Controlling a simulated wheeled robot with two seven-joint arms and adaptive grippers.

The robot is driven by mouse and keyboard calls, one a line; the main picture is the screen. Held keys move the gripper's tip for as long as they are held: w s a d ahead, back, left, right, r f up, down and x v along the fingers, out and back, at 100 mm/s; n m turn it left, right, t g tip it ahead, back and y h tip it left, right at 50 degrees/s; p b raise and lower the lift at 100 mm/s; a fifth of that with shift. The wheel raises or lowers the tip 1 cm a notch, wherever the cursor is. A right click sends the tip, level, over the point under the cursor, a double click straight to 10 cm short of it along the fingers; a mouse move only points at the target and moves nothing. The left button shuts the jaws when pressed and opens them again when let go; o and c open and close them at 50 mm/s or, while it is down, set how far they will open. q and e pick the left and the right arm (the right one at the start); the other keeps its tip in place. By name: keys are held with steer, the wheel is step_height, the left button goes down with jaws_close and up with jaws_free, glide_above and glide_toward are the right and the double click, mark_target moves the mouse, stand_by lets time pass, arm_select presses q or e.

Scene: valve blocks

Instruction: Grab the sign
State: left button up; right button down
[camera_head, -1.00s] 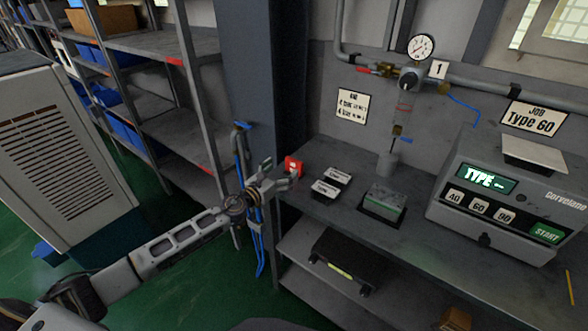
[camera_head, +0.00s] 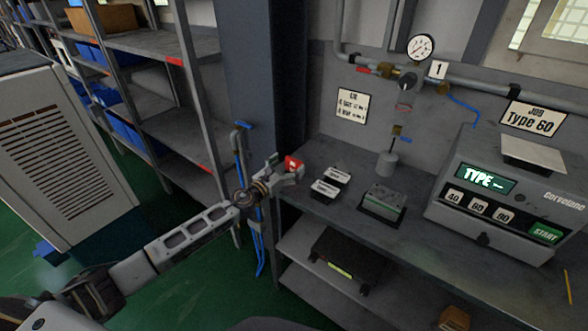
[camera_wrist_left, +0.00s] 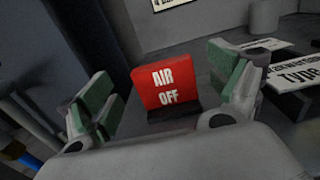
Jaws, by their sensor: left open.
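The sign is a small red block (camera_wrist_left: 165,88) reading "AIR OFF", standing upright on the bench. In the left wrist view it sits between the green-padded fingers of my left gripper (camera_wrist_left: 163,98), with a gap on both sides. In the head view the red sign (camera_head: 293,163) is at the bench's left edge, partly hidden by my left gripper (camera_head: 287,172). The left gripper is open and holds nothing. My right gripper is not in view.
Two white label plates (camera_head: 330,181) lie right of the sign. A grey-green block (camera_head: 384,199) sits beyond them, and a type machine (camera_head: 512,205) stands at the right. A dark column (camera_head: 263,80) rises behind the gripper. Blue cables hang by the bench's left edge.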

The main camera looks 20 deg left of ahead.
mark_target(292, 162)
arm_select(q)
steer(key=shift+x, duration=0.9)
steer(key=shift+w+d, duration=0.3)
steer(key=shift+w, duration=0.45)
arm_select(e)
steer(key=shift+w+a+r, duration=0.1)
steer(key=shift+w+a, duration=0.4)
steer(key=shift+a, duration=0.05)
arm_select(q)
steer(key=c, duration=1.1)
steer(key=shift+c, duration=0.2)
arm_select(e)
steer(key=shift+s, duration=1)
